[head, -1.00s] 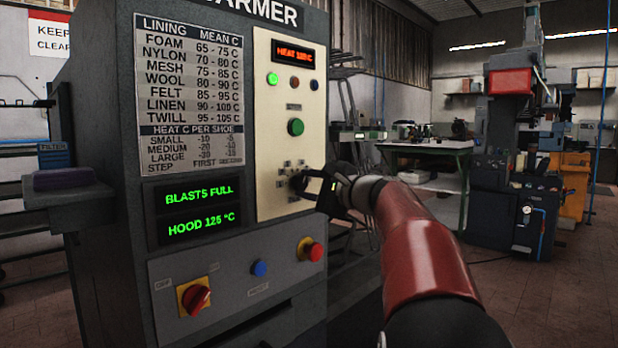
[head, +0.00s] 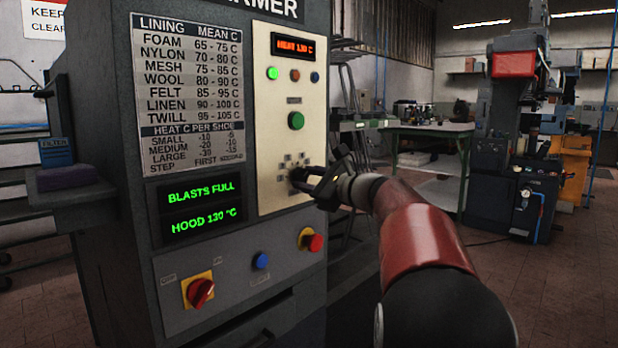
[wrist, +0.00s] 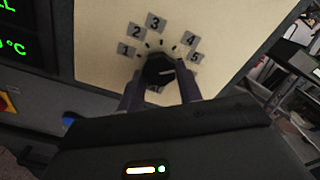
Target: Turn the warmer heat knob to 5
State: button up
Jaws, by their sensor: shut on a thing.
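The black heat knob (wrist: 158,68) sits on the cream panel (wrist: 105,30) of the warmer, inside an arc of number plates 1 to 5. A pale line on the knob seems to point right, roughly toward the 5 plate (wrist: 195,57), but its exact setting is hard to read. My gripper (wrist: 160,88) is shut on the knob, one finger on each side. In the head view my gripper (head: 308,180) reaches the panel from the right and partly hides the knob. The red heat display (head: 295,45) reads 130 C, and the green hood display (head: 201,221) reads 130 °C.
Above the knob are a green button (head: 296,121) and small lamps. Below are a red rotary switch (head: 200,291), a blue button (head: 261,260) and a red button (head: 312,242). A table (head: 430,130) and another machine (head: 510,150) stand behind at right.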

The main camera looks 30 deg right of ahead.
jog(key=shift+f, duration=0.1)
jog(key=o, duration=1)
jog(key=b+v, duration=0.1)
jog(key=v, duration=0.7)
jog(key=shift+w, duration=0.1)
